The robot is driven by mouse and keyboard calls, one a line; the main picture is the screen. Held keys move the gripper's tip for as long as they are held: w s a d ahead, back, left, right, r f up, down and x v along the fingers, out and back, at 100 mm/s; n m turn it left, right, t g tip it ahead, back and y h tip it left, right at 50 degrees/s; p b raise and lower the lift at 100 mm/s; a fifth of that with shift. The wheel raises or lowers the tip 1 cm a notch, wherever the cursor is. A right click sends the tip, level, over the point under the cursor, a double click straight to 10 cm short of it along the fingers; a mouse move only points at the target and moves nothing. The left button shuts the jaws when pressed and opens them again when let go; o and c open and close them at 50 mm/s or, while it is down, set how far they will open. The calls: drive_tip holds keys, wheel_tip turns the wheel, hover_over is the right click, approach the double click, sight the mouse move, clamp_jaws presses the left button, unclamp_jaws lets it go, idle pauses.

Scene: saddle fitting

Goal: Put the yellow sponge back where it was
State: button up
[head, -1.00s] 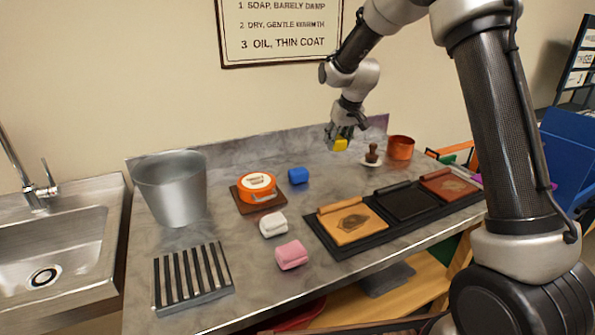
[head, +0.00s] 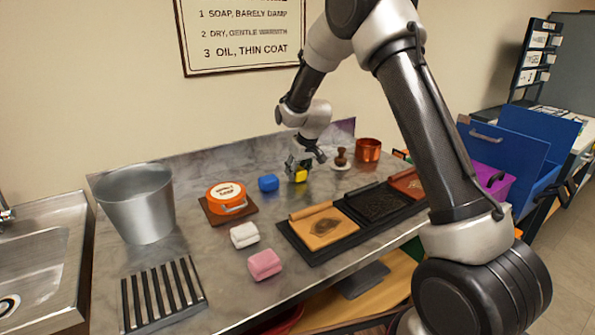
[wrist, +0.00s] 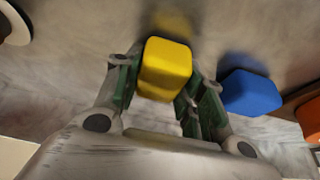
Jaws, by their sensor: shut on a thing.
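The yellow sponge (head: 301,176) is between the fingers of my gripper (head: 298,171), which is shut on it, at the back of the metal worktop (head: 215,258). In the wrist view the yellow sponge (wrist: 166,66) sits between the green-padded fingers. It is low, close to the worktop; I cannot tell whether it touches. A blue sponge (head: 268,183) lies just left of it in the head view, apart from it. A white sponge (head: 244,235) and a pink sponge (head: 264,264) lie nearer the front in the same loose row.
A dark wooden stamp-like piece on a white saucer (head: 341,164) and a copper cup (head: 368,150) stand right of my gripper. An orange tin (head: 226,195), a metal bucket (head: 138,205), a slatted rack (head: 162,295) and a tray of leather panels (head: 322,226) are on the worktop.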

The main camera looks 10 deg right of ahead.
drive_tip(key=shift+f, duration=0.15)
drive_tip(key=o, duration=1)
drive_tip(key=s+d+r, duration=0.3)
drive_tip(key=s+r, duration=0.4)
drive_tip(key=r, duration=0.3)
drive_tip(key=s+d+r, duration=0.3)
drive_tip(key=s+r, duration=0.3)
drive_tip(key=r, duration=0.3)
drive_tip(key=s+d+r+m, duration=0.1)
drive_tip(key=s+d, duration=0.2)
drive_tip(key=s, duration=0.7)
drive_tip(key=s+d+r+m+h, duration=0.1)
drive_tip(key=s+d, duration=0.2)
drive_tip(key=s, duration=0.7)
drive_tip(key=s+d+r+m, duration=0.1)
drive_tip(key=s+d, duration=0.2)
drive_tip(key=s, duration=0.8)
drive_tip(key=shift+r+m, duration=0.25)
drive_tip(key=shift+m, duration=0.05)
